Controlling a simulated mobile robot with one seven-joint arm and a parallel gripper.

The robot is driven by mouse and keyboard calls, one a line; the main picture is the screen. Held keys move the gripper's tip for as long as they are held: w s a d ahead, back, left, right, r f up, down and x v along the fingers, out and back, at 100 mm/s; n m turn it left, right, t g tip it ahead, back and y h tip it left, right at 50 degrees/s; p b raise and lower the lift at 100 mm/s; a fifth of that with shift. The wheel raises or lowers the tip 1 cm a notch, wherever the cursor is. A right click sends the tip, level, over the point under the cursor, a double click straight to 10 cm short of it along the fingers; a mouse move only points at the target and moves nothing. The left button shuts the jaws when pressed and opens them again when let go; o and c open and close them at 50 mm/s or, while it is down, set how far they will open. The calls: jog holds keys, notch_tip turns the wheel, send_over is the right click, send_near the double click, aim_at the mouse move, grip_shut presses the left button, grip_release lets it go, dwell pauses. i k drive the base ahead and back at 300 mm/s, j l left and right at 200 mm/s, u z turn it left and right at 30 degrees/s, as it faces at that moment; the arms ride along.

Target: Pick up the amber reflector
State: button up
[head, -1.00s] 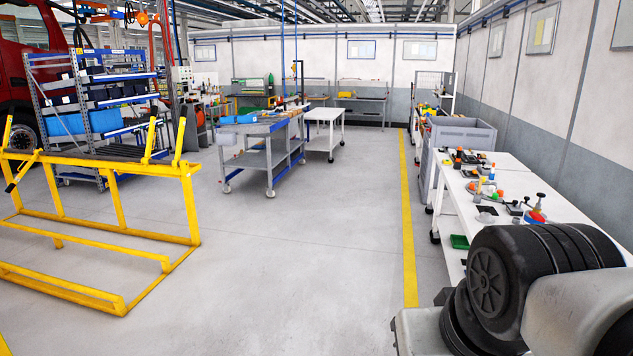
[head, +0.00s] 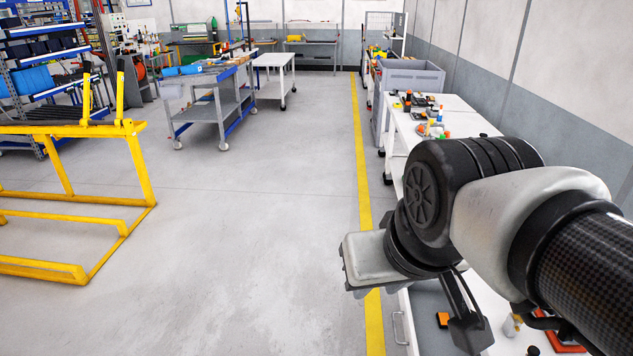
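I cannot single out the amber reflector with certainty. Other small orange pieces, such as one on the white bench (head: 431,122), are too small to identify. My arm crosses the right side and hides much of the bench. A dark finger-like part of my gripper (head: 468,335) shows below the arm, close to the orange piece in the picture.
A white bench (head: 470,119) with several small parts runs along the right wall, with a grey bin (head: 410,78) behind it. A yellow frame (head: 143,170) stands at left, and a blue-grey cart (head: 205,112) farther back. The floor between is clear.

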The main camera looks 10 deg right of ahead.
aim_at(442, 318)
jog(key=z, duration=1.2)
jog(key=k+l+u, duration=0.25)
jog(key=k+l, duration=0.25)
jog(key=k, duration=0.45)
jog(key=i+j+z, duration=0.35)
jog(key=j, duration=0.3)
jog(key=i+j+z, duration=0.2)
jog(key=j, duration=0.15)
jog(key=j+z, duration=0.15)
jog(key=j, duration=0.2)
jog(key=j+z, duration=0.2)
jog(key=j, duration=0.15)
jog(key=i+j+z, duration=0.2)
jog(key=j, duration=0.15)
jog(key=j+z, duration=0.15)
jog(key=j, duration=0.2)
jog(key=i+j+z, duration=0.2)
jog(key=j, duration=0.2)
